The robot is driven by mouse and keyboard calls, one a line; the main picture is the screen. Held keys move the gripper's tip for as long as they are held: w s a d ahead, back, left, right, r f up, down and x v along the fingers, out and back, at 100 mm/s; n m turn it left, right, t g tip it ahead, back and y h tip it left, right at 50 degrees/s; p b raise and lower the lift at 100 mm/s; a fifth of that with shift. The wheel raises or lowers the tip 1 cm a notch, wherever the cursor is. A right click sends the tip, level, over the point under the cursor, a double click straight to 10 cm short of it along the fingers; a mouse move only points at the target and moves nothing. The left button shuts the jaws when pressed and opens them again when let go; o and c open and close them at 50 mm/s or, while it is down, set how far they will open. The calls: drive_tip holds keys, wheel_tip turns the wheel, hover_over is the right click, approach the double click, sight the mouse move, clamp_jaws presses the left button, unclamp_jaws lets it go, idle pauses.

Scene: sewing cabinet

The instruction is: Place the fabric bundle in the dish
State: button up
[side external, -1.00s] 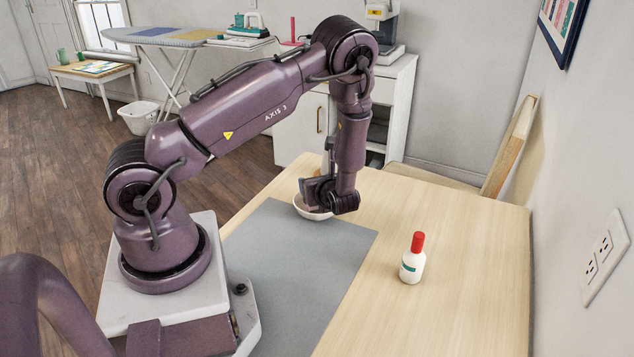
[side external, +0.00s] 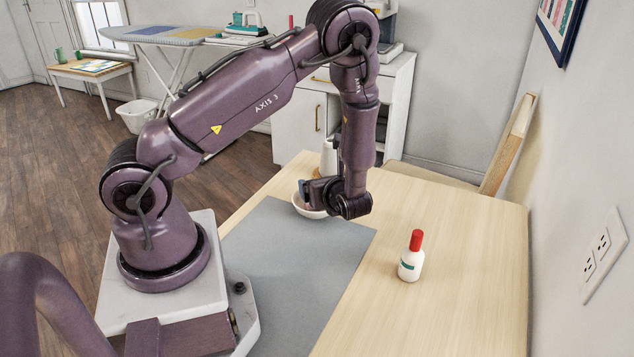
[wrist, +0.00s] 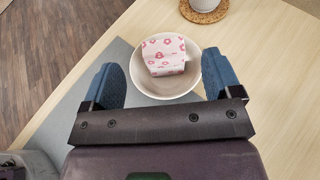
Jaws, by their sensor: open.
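The fabric bundle, white with pink flowers (wrist: 165,55), lies inside the round white dish (wrist: 150,88) in the wrist view. My gripper (wrist: 162,61) is open, its two blue-padded fingers apart to the left and right of the bundle, with visible space between each finger and the bundle. In the side view the dish (side external: 308,212) sits on the table at the far end of the grey mat, and my gripper (side external: 322,191) is just over it. The bundle is hard to make out there behind the gripper.
A white bottle with a red cap (side external: 411,257) stands on the table to the right. A white vessel (side external: 328,158) is behind my wrist; a cork coaster (wrist: 203,12) lies beyond the dish. The grey mat (side external: 290,275) is bare.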

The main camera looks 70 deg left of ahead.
drive_tip(key=s+d+r+n+t+h, duration=0.2)
drive_tip(key=s+d+r+n+h, duration=0.1)
drive_tip(key=d+r+n, duration=0.3)
drive_tip(key=s+d+r+n+t+h, duration=0.1)
drive_tip(key=s+d+r+n+h, duration=0.3)
drive_tip(key=r, duration=0.7)
drive_tip(key=s+d+r+n+t+h, duration=0.2)
drive_tip(key=s+d+r+n+h, duration=0.2)
drive_tip(key=d+r+n+h, duration=0.2)
drive_tip(key=d+r+n, duration=0.2)
drive_tip(key=d+r, duration=0.1)
drive_tip(key=shift+s+r+t, duration=0.15)
drive_tip(key=shift+r+t, duration=0.1)
drive_tip(key=shift+t, duration=0.05)
